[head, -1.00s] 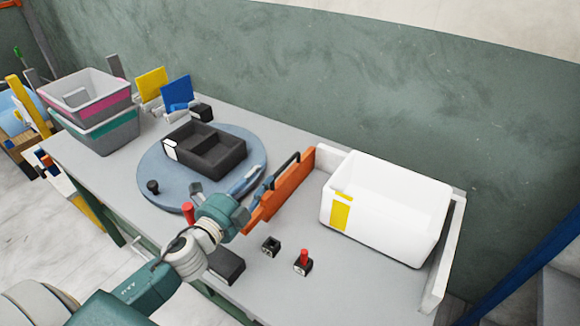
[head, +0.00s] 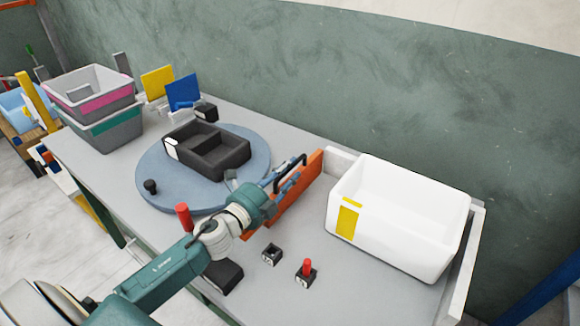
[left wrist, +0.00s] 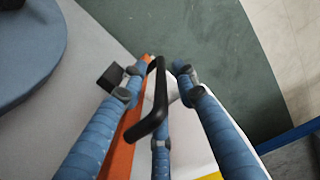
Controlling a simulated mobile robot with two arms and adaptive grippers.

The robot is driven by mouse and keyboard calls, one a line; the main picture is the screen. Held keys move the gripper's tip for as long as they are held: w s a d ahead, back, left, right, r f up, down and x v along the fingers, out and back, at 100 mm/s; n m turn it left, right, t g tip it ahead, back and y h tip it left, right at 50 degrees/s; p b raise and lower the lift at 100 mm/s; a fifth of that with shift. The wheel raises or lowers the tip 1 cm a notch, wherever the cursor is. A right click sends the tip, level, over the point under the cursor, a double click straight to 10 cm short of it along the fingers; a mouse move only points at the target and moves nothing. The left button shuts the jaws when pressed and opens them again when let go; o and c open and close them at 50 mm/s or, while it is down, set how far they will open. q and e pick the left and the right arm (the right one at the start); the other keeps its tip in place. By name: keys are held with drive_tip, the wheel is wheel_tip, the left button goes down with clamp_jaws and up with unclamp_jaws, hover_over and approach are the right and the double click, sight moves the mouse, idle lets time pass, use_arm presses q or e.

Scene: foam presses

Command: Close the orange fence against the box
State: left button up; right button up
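The orange fence (head: 306,190) stands upright on the table left of the white box (head: 385,220), with a gap between them. My left gripper (head: 287,181) is at this handle. In the left wrist view, the open blue fingers of my left gripper (left wrist: 158,82) stand on both sides of the black handle (left wrist: 160,95); I cannot tell whether they touch it. The orange fence (left wrist: 130,135) shows below the handle, partly hidden by the fingers. My right gripper is in neither view.
A blue round turntable (head: 150,170) with a black divided tray (head: 205,150) lies left of the fence. A red button (head: 307,268) and a small black block (head: 272,254) sit in front. A white rail (head: 467,255) is right of the box. Stacked bins (head: 105,130) stand far left.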

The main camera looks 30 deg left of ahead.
use_arm(q)
drive_tip(key=shift+w+d, duration=0.1)
drive_tip(key=shift+w, duration=0.5)
clamp_jaws()
drive_tip(key=s+d+p, duration=0.1)
drive_tip(key=d, duration=0.6)
drive_tip(key=shift+d, duration=0.4)
